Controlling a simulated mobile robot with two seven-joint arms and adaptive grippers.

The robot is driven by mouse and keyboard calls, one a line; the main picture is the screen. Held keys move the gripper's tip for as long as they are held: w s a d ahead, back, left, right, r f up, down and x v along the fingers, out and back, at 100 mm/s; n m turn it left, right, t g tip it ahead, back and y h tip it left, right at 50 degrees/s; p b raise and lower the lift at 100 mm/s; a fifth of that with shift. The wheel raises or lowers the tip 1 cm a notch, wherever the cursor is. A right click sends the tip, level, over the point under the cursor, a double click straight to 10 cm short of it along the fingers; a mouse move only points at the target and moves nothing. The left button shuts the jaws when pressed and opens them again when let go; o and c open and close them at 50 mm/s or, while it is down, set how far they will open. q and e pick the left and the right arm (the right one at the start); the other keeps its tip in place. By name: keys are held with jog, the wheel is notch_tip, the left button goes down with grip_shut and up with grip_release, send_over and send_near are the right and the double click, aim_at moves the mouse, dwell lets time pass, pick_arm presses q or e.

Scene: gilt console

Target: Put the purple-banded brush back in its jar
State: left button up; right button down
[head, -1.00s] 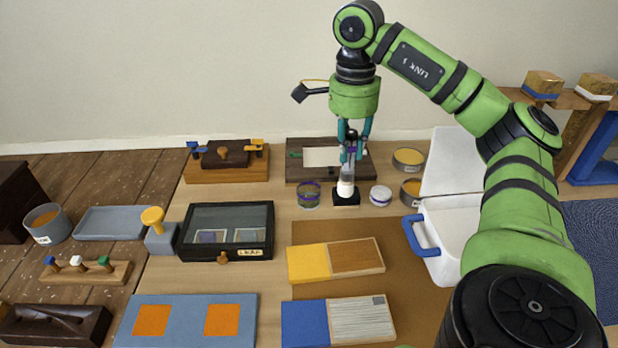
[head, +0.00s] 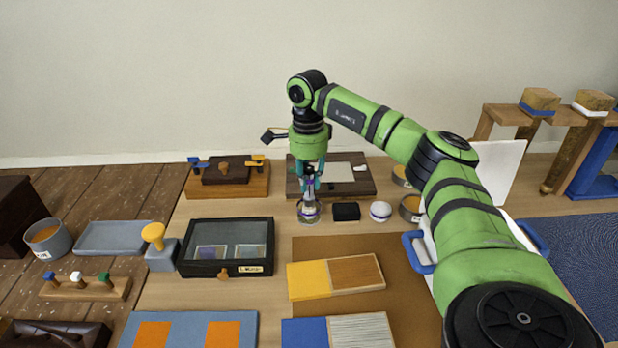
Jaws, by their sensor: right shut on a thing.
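My right gripper (head: 309,186) points down, shut on the purple-banded brush (head: 308,198). The brush is upright, and the fingers hide most of its handle. The glass jar (head: 308,218) with a purple band stands directly below the gripper. The brush's lower end lines up with the jar's mouth and appears to be inside it. How deep it sits, I cannot tell. My left gripper is not in view.
A black block (head: 346,211) and a round white-topped pot (head: 380,211) stand right of the jar. A dark wooden board (head: 359,187) with a pale sheet lies behind. A black glass-topped case (head: 227,247) is front left. Tins (head: 410,207) stand further right.

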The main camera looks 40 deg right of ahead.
jog(key=shift+f, duration=0.45)
jog(key=c, duration=1.1)
grip_release()
notch_tip(320, 180, up, 12)
jog(key=shift+w+r, duration=0.1)
jog(key=shift+r, duration=0.05)
